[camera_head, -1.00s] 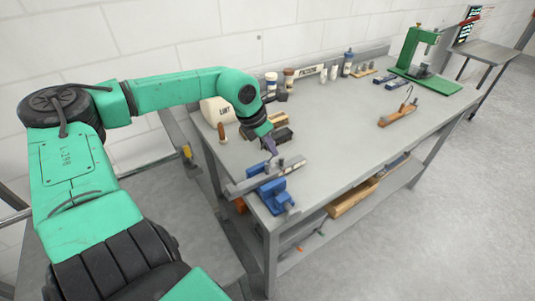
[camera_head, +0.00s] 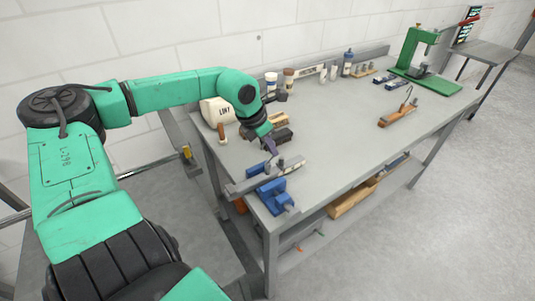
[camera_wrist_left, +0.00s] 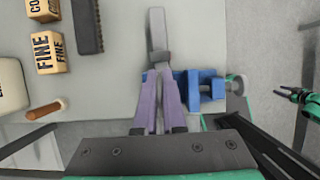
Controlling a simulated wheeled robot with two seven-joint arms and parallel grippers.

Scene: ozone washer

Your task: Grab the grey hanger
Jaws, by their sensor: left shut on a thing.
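A long grey metal bar, which I take to be the grey hanger (camera_head: 250,183), lies across the top of the blue vise (camera_head: 273,194) at the near left corner of the bench. My left gripper (camera_head: 270,148) reaches down over it. In the left wrist view the hanger (camera_wrist_left: 157,28) sticks out beyond the two purple fingertips (camera_wrist_left: 163,76), which are shut on it. I cannot tell whether the hanger touches the vise.
A white LINT container (camera_head: 217,112), a wooden-handled tool (camera_head: 222,133) and dark blocks (camera_head: 283,134) are close to the gripper. Bottles (camera_head: 348,64) line the bench back. A green press (camera_head: 418,60) stands at the far end. The bench middle is clear.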

